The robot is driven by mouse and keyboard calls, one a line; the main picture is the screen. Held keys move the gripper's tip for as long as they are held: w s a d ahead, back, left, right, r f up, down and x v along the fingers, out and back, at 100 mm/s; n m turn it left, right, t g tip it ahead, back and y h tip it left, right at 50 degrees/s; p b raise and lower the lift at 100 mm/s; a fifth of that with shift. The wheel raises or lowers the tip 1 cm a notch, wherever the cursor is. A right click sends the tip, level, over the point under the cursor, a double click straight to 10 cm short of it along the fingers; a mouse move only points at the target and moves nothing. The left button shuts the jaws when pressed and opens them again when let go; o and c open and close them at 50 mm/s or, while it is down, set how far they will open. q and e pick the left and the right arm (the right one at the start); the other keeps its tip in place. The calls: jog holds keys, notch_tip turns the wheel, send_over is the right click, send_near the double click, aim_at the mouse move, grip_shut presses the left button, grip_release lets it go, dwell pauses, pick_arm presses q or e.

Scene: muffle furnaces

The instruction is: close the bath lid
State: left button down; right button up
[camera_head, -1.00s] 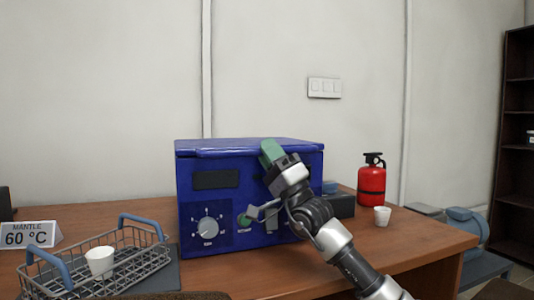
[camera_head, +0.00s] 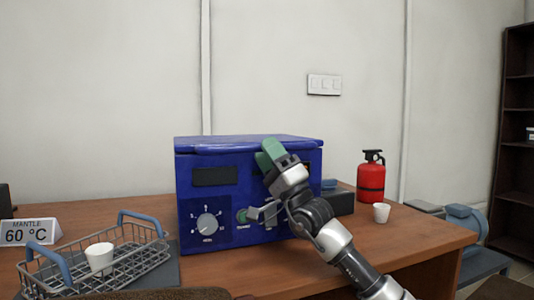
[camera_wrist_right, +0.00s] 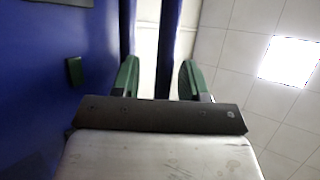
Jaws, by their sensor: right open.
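The bath is a blue box (camera_head: 240,208) with a dial and dark display on its front, standing on the table. Its blue lid (camera_head: 225,143) lies almost flat across the top. In the right wrist view a blue strip that looks like the lid (camera_wrist_right: 171,45) stands apart from the blue front (camera_wrist_right: 45,110), with a pale gap between. My right gripper (camera_head: 268,151) is open, its green fingertips at the upper front edge near the lid's right half. In the wrist view the fingers (camera_wrist_right: 158,78) stand apart with the strip's end between them; contact cannot be told.
A wire basket (camera_head: 140,262) with a white cup (camera_head: 99,257) stands at the left, near a "60 °C" sign (camera_head: 30,232). A red extinguisher (camera_head: 371,178) and another cup (camera_head: 381,213) stand at the right. A dark box (camera_head: 340,203) is beside the bath.

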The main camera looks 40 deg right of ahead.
jog(key=v, duration=0.7)
jog(key=shift+f, duration=0.1)
dwell(0.5)
